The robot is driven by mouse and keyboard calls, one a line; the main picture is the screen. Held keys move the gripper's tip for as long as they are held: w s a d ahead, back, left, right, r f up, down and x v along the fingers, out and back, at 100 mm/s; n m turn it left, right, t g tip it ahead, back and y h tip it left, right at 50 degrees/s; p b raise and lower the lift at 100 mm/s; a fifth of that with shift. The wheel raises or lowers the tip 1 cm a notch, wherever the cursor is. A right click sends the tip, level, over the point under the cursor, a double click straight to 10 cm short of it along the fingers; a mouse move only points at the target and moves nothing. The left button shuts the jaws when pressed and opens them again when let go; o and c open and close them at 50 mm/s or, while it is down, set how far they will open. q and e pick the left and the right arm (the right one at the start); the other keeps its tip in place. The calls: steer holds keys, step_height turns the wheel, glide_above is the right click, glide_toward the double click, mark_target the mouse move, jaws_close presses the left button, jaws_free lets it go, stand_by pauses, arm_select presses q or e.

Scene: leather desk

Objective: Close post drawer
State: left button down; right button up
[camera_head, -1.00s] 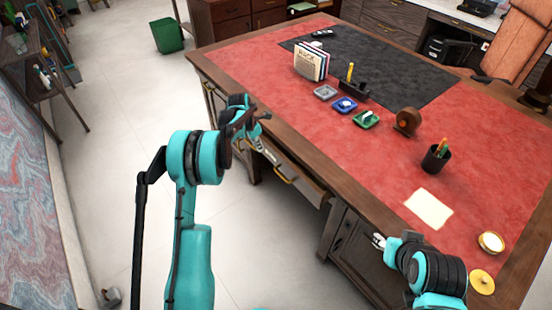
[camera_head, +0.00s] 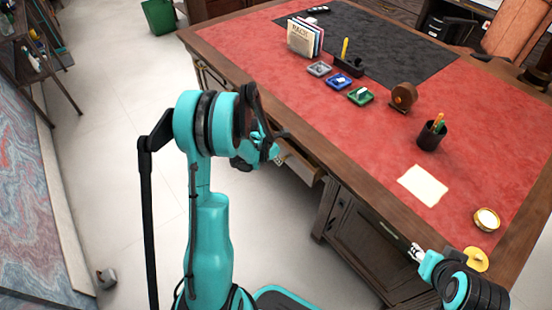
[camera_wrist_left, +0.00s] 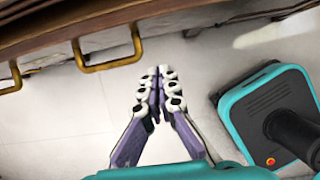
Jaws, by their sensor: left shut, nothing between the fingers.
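The desk drawer (camera_head: 303,166) sits under the near edge of the desk and stands partly out from it. My left gripper (camera_head: 276,152) is in front of the drawer and hides part of it; I cannot tell from this view whether they touch. In the left wrist view its fingers (camera_wrist_left: 158,75) are shut and empty, over bare floor. A gold handle (camera_wrist_left: 110,66) on a wooden front is to their upper left, apart from the fingers. My right gripper (camera_head: 417,252) is beside the desk's near right edge; its finger state is too small to tell.
The red-topped desk (camera_head: 330,115) carries a card holder (camera_head: 304,37), small trays, a pen cup (camera_head: 431,136) and a paper sheet (camera_head: 423,186). A cabinet door (camera_head: 365,240) is below right of the drawer. Pale floor (camera_head: 110,130) is free at left.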

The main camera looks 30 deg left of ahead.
mark_target(287, 158)
arm_select(q)
steer(key=w+f, duration=0.1)
steer(key=w+d+b, duration=0.1)
steer(key=w+f, duration=0.1)
steer(key=shift+w+d+f+b, duration=0.25)
steer(key=shift+w+f+b, duration=0.1)
steer(key=shift+w+b, duration=0.05)
steer(key=shift+w+d+r, duration=0.1)
steer(key=shift+w+d, duration=0.05)
steer(key=shift+w, duration=0.3)
